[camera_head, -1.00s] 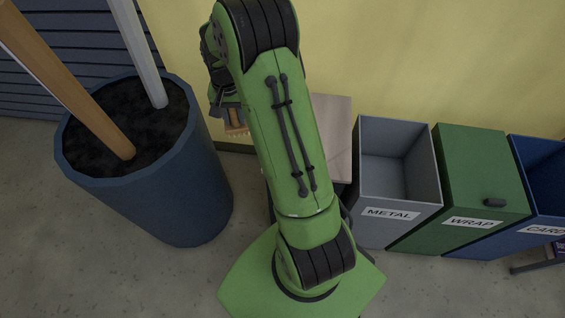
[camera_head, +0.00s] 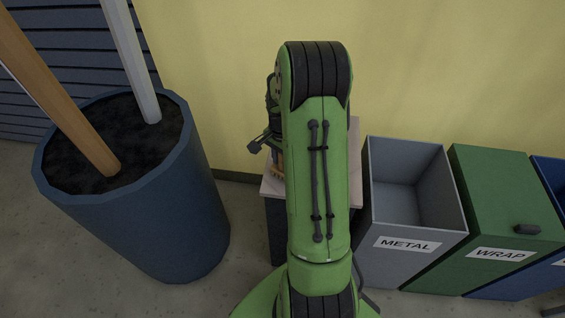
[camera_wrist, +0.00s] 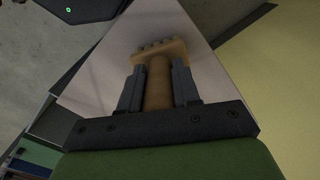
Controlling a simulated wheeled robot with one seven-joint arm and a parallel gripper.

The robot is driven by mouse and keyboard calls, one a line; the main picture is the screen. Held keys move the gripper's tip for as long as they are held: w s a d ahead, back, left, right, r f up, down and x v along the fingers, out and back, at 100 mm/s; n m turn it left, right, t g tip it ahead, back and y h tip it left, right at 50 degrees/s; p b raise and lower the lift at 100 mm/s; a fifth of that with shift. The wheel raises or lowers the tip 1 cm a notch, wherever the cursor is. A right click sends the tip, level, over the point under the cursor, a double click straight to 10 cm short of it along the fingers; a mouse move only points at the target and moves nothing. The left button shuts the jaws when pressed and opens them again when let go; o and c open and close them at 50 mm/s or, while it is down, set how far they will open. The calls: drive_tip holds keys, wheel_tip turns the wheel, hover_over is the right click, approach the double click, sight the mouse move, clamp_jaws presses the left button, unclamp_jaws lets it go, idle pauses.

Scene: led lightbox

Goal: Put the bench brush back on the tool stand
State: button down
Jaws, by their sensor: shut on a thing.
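The bench brush (camera_wrist: 161,50) has a wooden handle and a tan head with short bristle tufts. My gripper (camera_wrist: 158,80) is shut on its handle, one finger on each side, with the head beyond the fingertips. The tool stand's pale flat top (camera_head: 270,188) is partly hidden behind my arm in the head view. In the wrist view the pale top (camera_wrist: 95,85) lies behind the brush; I cannot tell whether they touch. In the head view a little of the brush (camera_head: 279,166) shows beside my arm, over the top.
A blue planter (camera_head: 150,225) with two poles stands at the left. A grey METAL bin (camera_head: 410,243), a green WRAP bin (camera_head: 500,200) and a blue bin (camera_head: 553,180) stand at the right. A yellow wall (camera_head: 225,80) is close behind the stand.

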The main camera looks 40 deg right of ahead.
drive_tip(key=shift+r, duration=0.15)
drive_tip(key=c, duration=0.8)
unclamp_jaws()
wheel_tip(320, 180, up, 12)
drive_tip(key=p, duration=0.4)
drive_tip(key=s+a+r+n+t+h, duration=0.1)
drive_tip(key=s+a+r+n, duration=0.25)
drive_tip(key=a+r, duration=0.35)
drive_tip(key=s+a+r+n+t, duration=0.2)
drive_tip(key=a+r+n, duration=0.25)
drive_tip(key=a, duration=0.35)
drive_tip(key=s+a+n+t+y, duration=0.1)
drive_tip(key=s+a+n+t, duration=0.1)
drive_tip(key=s+a+n, duration=0.6)
drive_tip(key=shift+s+r+n+t, duration=0.3)
drive_tip(key=shift+s+r+n, duration=0.1)
drive_tip(key=shift+s, duration=0.65)
